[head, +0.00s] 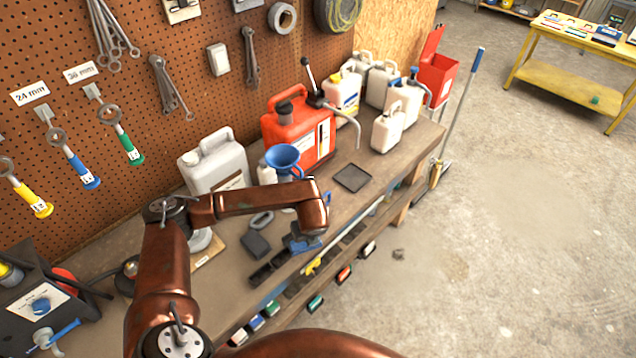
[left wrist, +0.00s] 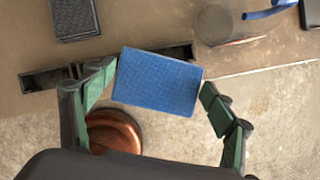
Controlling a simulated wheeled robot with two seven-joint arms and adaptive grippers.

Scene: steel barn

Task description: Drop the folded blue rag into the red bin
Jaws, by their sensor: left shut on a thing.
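The folded blue rag (left wrist: 158,82) is a flat blue rectangle in the left wrist view, held between the green-padded fingers of my left gripper (left wrist: 158,86). In the head view the rag (head: 299,244) shows as a small blue patch under the end of my left arm, above the front part of the workbench; the fingers are mostly hidden there. The red bin (head: 437,78) with its raised red lid is beyond the far right end of the bench, well away from the rag. Its inside is hidden. My right gripper is not in view.
The workbench (head: 403,170) carries a red fuel can (head: 298,130), several white jugs and a blue funnel (head: 283,157). A dark tray (head: 351,178) lies near the front edge. A blue-topped pole (head: 462,100) stands in front of the bin. Concrete floor to the right is open.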

